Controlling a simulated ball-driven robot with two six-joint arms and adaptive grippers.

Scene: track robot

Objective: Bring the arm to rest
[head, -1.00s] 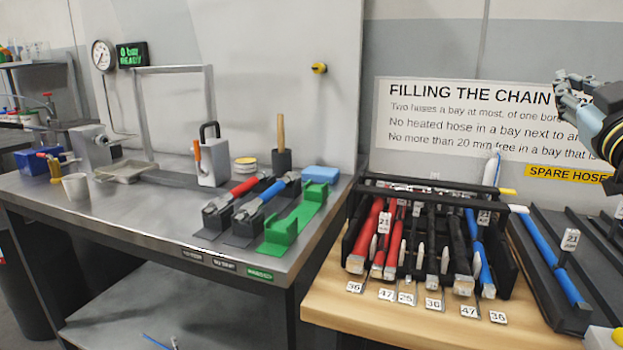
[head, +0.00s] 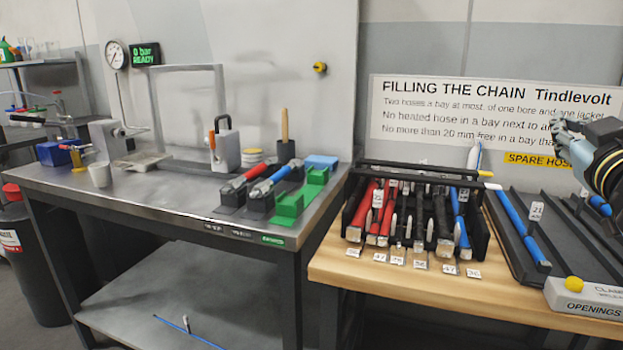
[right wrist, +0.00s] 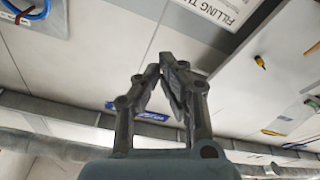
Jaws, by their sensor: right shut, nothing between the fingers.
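My right gripper (head: 560,130) is raised at the right edge of the head view, in front of the wall sign and above the wooden bench. It is shut and empty. In the right wrist view its fingers (right wrist: 168,72) meet at their tips, with only wall and ceiling behind them. My left gripper does not show in the head view.
A rack (head: 356,232) of red, black and blue hoses stands on the wooden bench (head: 330,262). Dark trays with blue hoses (head: 522,234) lie to its right. A steel bench (head: 150,196) at left carries green and black holders (head: 290,206).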

